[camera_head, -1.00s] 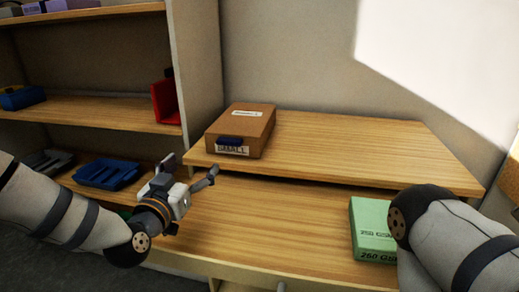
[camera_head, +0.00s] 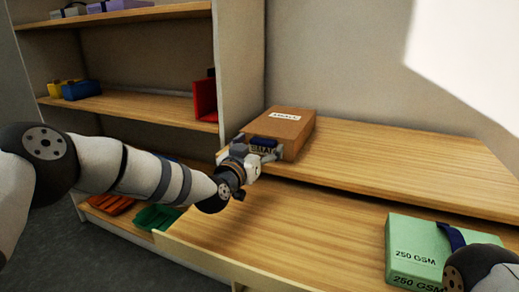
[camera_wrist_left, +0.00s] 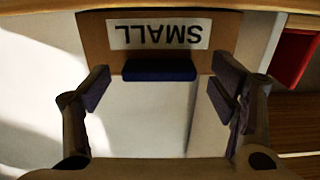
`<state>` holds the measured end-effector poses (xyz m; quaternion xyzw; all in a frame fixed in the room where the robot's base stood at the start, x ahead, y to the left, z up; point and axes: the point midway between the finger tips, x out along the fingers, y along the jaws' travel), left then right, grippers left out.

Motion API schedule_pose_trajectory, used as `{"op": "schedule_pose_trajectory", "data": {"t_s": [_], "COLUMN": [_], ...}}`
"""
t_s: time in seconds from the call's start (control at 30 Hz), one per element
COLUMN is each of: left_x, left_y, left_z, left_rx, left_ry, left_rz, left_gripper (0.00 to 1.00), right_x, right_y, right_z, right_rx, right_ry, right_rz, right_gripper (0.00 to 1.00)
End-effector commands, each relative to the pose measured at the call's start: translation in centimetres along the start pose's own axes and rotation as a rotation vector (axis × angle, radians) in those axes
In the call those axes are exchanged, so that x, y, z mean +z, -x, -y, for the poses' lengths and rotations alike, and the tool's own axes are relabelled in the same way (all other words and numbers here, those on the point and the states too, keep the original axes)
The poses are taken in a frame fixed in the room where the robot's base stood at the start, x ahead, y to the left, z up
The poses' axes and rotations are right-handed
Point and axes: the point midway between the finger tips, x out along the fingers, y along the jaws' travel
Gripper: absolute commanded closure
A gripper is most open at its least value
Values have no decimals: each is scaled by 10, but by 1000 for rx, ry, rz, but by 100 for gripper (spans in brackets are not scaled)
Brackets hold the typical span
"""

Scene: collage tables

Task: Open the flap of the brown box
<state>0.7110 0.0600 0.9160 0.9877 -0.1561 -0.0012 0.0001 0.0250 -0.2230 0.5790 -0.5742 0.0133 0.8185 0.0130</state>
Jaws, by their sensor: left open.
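The brown box (camera_head: 284,127) sits at the left end of the raised wooden shelf, with its flap closed. My left gripper (camera_head: 257,152) is right in front of the box front. It is open, its fingers (camera_wrist_left: 160,90) spread on either side of the tab, with nothing between them. I cannot tell whether it touches the box. My right gripper is out of view.
A green "250 GSM" box (camera_head: 415,250) stands on the lower tabletop at right, near my right arm. A shelf unit (camera_head: 240,70) at left holds a red holder (camera_head: 205,98) and several coloured items. The raised shelf (camera_head: 400,160) is clear right of the brown box.

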Motion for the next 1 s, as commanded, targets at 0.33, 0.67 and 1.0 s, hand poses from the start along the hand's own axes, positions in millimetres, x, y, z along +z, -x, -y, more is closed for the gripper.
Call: {"op": "schedule_pose_trajectory", "data": {"t_s": [0.33,0.67,1.0], "left_x": [-2,-4,-31], "left_y": [0,0,0], "left_z": [0,0,-1], "left_rx": [1,0,1], "left_ry": [-1,-1,-3], "left_rz": [-3,-3,-12], "left_gripper": [51,92,92], "right_x": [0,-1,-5], "right_y": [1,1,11], "right_z": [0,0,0], "right_rx": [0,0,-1], "right_ry": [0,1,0], "right_rz": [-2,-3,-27], "right_gripper": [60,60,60]}}
